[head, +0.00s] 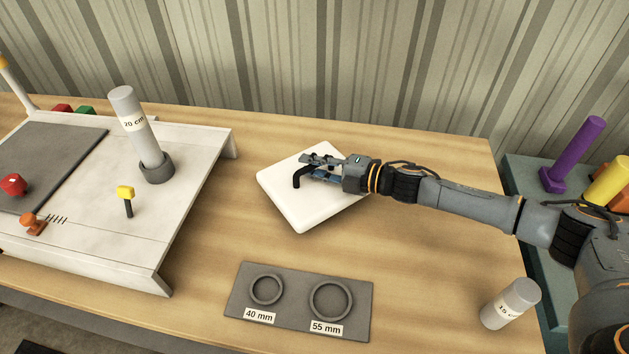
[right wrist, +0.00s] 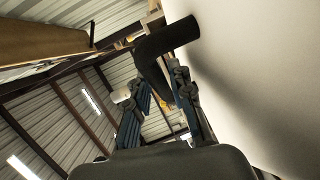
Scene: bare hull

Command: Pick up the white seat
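The white seat (head: 300,213) is a thick, flat slab with rounded corners, lying on the wooden table near its middle. A black bent bar (head: 298,178) shows over its top; its bend is clear in the right wrist view (right wrist: 152,52), where the seat (right wrist: 275,90) fills the right side. My right gripper (head: 312,168) reaches in from the right, low over the seat. Its fingers (right wrist: 160,88) are apart, with the black bar between or just beyond them; I see a gap beside the left finger. My left gripper is out of view.
A white platform (head: 190,190) stands left, bearing a grey cylinder labelled 20 cm (head: 135,120). A dark ring plate (head: 300,330) lies in front. A short grey cylinder (head: 510,303) stands front right. A purple post (head: 578,150) stands on a side table.

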